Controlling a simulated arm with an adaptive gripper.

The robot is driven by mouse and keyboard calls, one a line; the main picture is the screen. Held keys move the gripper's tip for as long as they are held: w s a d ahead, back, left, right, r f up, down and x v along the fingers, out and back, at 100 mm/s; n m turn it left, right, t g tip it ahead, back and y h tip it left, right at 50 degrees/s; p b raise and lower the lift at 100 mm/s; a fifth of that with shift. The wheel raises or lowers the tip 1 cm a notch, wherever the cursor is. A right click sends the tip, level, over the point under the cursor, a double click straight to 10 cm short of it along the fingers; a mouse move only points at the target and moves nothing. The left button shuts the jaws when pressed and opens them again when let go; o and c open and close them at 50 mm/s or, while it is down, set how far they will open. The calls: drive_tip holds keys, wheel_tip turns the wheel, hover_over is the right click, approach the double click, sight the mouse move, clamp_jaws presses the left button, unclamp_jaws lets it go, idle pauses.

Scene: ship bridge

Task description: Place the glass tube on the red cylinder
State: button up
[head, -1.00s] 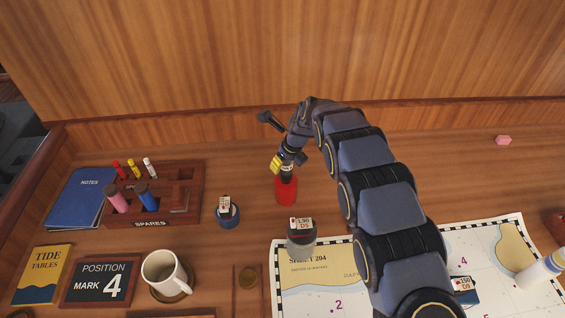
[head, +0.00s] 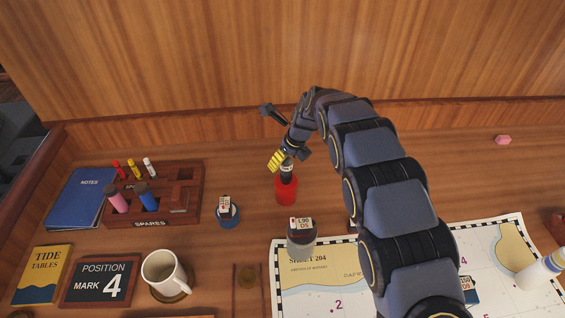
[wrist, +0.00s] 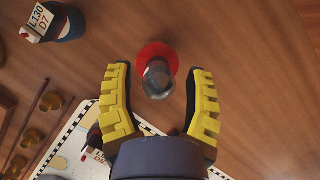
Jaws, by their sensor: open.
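The red cylinder (head: 286,192) stands upright on the wooden desk, behind the chart's top left corner. A clear, greyish glass tube (wrist: 157,80) shows over it in the wrist view, its near end in front of the red rim (wrist: 155,54). It appears to stand on the red cylinder; their exact contact is hidden. In the head view the dark part (head: 287,172) above the red is partly covered by my fingers. My gripper (wrist: 160,92) is open, with its yellow-padded fingers on both sides of the tube and visible gaps to it. In the head view my gripper (head: 289,159) is just above the red cylinder.
A grey cylinder (head: 301,241) with a label card stands in front of the red one. A blue holder (head: 228,217) with a card stands to its left. The spares rack (head: 180,209) and mug (head: 160,273) are farther left. Bare desk lies behind and right.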

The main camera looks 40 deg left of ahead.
drive_tip(key=v, duration=0.9)
drive_tip(key=shift+r, duration=0.25)
drive_tip(key=shift+d, duration=0.15)
drive_tip(key=s+d+r+n+h, duration=0.15)
drive_tip(key=d+r+n, duration=0.25)
drive_tip(key=d, duration=0.8)
drive_tip(key=s+d+r+n+h, duration=0.1)
drive_tip(key=s+d+r+n, duration=0.2)
drive_tip(key=d, duration=0.9)
drive_tip(key=s+d+n+g+h, duration=0.1)
drive_tip(key=s+d+n, duration=0.5)
drive_tip(key=s, duration=0.5)
drive_tip(key=s+d+r+n+g, duration=0.1)
drive_tip(key=s+d+n, duration=0.5)
drive_tip(key=s+d, duration=0.5)
drive_tip(key=shift+d+n+h, duration=0.25)
drive_tip(key=shift+n+h, duration=0.05)
drive_tip(key=shift+h, duration=0.05)
